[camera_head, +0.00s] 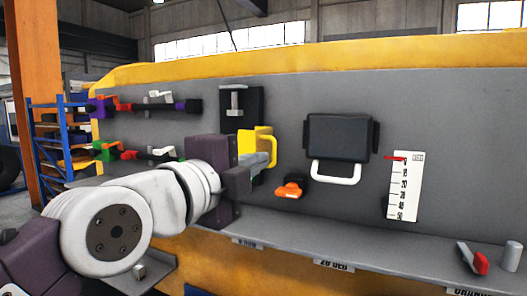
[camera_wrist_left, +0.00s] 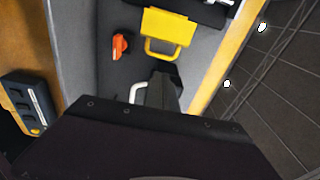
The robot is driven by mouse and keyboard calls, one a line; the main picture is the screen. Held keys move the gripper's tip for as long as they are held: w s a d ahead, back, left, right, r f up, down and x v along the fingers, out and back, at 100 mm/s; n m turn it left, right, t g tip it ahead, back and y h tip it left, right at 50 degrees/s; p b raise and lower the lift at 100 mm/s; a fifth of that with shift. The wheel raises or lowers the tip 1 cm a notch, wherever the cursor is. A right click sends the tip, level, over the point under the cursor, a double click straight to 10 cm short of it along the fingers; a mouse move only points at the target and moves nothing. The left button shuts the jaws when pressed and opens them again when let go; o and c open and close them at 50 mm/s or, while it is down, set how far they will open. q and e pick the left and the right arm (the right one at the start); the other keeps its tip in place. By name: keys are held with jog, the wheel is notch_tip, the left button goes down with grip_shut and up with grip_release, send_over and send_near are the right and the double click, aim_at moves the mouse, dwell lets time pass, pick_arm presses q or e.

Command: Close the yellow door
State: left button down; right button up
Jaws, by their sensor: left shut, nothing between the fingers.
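The yellow door (camera_head: 262,135), with a yellow loop handle, is on the grey panel just below a black plate (camera_head: 228,120) with a silver lever. It stands out from the panel and looks open. In the left wrist view the yellow door (camera_wrist_left: 168,27) shows near the top, its loop handle towards my gripper. My left gripper (camera_head: 239,180) is shut and empty, in front of the door's lower left in the head view, hiding part of it. Whether they touch, I cannot tell. My right gripper is not in view.
A black box (camera_head: 338,137) with a white handle and an orange knob (camera_head: 292,187) are right of the door. A scale (camera_head: 403,186) is farther right. A ledge (camera_head: 370,245) runs below, with a red-and-grey piece (camera_head: 478,260) and a cylinder (camera_head: 511,257) at its right.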

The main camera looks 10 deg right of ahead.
aim_at(264, 149)
pick_arm(q)
jog(key=p+x, duration=0.4)
jog(key=x, duration=0.4)
jog(key=shift+w+d, duration=0.2)
jog(key=shift+d, duration=0.05)
